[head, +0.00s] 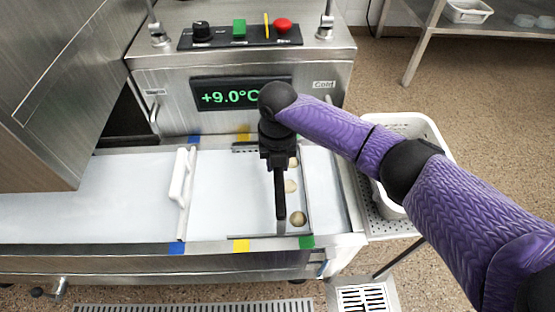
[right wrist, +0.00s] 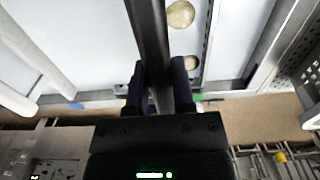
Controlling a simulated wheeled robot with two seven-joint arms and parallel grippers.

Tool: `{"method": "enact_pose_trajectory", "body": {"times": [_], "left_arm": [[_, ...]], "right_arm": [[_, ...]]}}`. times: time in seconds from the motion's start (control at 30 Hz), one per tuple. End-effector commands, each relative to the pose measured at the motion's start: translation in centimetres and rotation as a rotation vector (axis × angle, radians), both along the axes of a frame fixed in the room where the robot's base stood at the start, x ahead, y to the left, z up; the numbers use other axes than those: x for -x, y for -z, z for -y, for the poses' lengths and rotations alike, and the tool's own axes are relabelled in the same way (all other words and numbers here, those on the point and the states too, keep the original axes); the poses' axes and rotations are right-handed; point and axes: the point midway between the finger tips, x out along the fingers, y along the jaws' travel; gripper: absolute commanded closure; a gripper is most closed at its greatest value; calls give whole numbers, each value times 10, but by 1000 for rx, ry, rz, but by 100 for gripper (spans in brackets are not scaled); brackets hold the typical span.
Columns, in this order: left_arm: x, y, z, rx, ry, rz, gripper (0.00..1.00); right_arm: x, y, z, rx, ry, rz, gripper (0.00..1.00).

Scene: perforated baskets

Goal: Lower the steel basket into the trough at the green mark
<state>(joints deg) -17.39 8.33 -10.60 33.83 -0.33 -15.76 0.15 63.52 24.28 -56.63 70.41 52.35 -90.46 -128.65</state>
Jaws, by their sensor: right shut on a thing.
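The steel basket (head: 262,236) shows as thin rims with a few round tan pieces (head: 298,218) inside, at the right part of the white trough (head: 110,195). Its right side lines up near the green mark (head: 306,242) on the front rail. I cannot tell if it hangs above the trough floor or rests on it. My right gripper (head: 279,165) is shut on the basket's dark handle bar (head: 281,205). The right wrist view shows the bar between the fingers (right wrist: 158,88) and the basket's perforated wall (right wrist: 207,45). My left gripper is out of view.
A white-handled divider (head: 181,180) crosses the trough at the blue mark (head: 176,248). A yellow mark (head: 241,246) lies between blue and green. A display panel (head: 230,95) reads +9.0°C behind. A white perforated basket (head: 437,140) stands at the right. The trough's left part is clear.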

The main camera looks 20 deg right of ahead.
Motion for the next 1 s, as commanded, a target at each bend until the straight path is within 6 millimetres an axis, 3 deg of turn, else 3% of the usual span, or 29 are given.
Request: {"method": "enact_pose_trajectory", "body": {"times": [0.07, 0.1, 0.27, 0.53, 0.8, 1.0], "left_arm": [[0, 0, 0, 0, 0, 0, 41], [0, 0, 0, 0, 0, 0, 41], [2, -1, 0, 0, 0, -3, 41], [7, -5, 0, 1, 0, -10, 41], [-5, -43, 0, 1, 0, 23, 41], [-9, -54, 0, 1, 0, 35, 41]], "right_arm": [[0, -1, 0, -1, 0, 1, 100], [0, -1, 0, -1, 0, 1, 63], [0, 0, 0, -1, 0, 0, 29], [0, -4, 0, 0, 0, 0, 28], [-1, -75, 0, -1, -1, 9, 28], [0, -100, 0, -1, -1, 2, 28]]}}
